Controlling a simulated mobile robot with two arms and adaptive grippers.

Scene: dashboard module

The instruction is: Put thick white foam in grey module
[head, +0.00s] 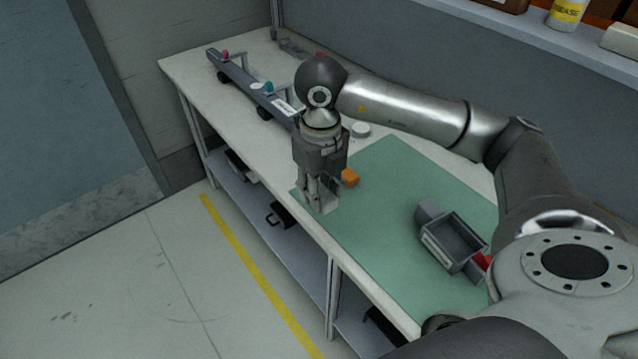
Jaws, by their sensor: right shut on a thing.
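The grey module (443,256), an open-topped box with a dark interior, sits on the green mat toward the right. My right gripper (319,203) points down at the mat's left front edge, to the left of the module and apart from it. It is shut on a pale whitish block, the white foam (329,206), low over or at the mat; I cannot tell whether it touches. The fingers hide part of the foam. My left gripper is out of view.
An orange block (350,177) lies just behind my right gripper. A red part (482,262) is beside the module. A white round piece (360,130) and a long dark beam (235,73) lie farther back. The mat (385,225) between gripper and module is clear.

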